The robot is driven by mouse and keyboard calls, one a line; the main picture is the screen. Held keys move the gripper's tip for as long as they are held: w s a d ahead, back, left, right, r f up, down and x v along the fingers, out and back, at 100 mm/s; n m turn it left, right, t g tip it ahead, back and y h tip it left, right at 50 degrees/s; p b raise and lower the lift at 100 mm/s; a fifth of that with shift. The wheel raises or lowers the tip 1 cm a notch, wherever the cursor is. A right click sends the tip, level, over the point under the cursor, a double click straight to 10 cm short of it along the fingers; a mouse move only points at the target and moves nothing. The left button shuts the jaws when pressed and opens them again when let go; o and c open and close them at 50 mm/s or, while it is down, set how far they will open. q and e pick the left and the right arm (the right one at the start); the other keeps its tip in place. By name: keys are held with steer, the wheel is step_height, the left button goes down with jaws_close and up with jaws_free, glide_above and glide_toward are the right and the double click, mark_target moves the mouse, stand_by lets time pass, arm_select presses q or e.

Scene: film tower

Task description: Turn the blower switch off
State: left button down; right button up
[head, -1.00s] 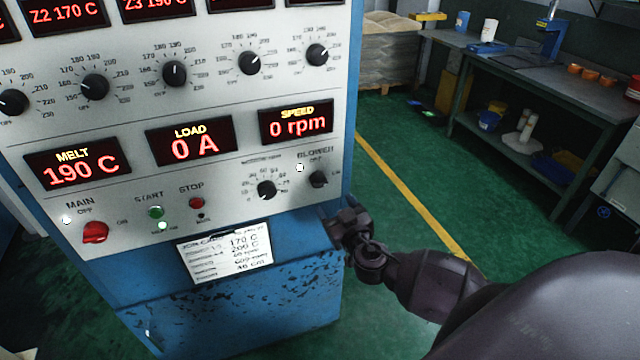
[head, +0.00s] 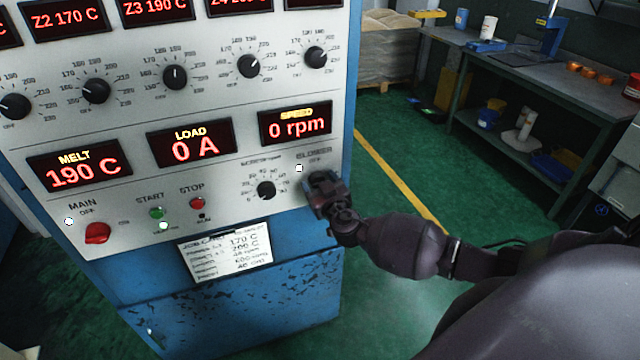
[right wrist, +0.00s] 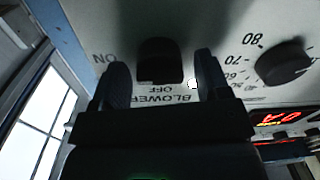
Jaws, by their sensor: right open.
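The blower switch is a black knob (right wrist: 160,58) on the pale control panel (head: 225,215), seen upside down in the right wrist view with OFF and ON lettering beside it. In the head view my right gripper (head: 322,188) covers the switch. The right gripper is open, with one finger on each side of the knob in the right wrist view (right wrist: 161,82); I cannot tell whether they touch it. The switch's pointer direction is not clear. A white lamp (head: 299,168) beside the BLOWER label is lit. My left gripper is not in view.
A speed dial (head: 266,190) sits close left of the switch. Further left are the red stop button (head: 197,203), green start button (head: 157,213) and red main switch (head: 97,233). A job card (head: 225,256) hangs below.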

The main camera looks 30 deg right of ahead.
steer(key=c, duration=0.9)
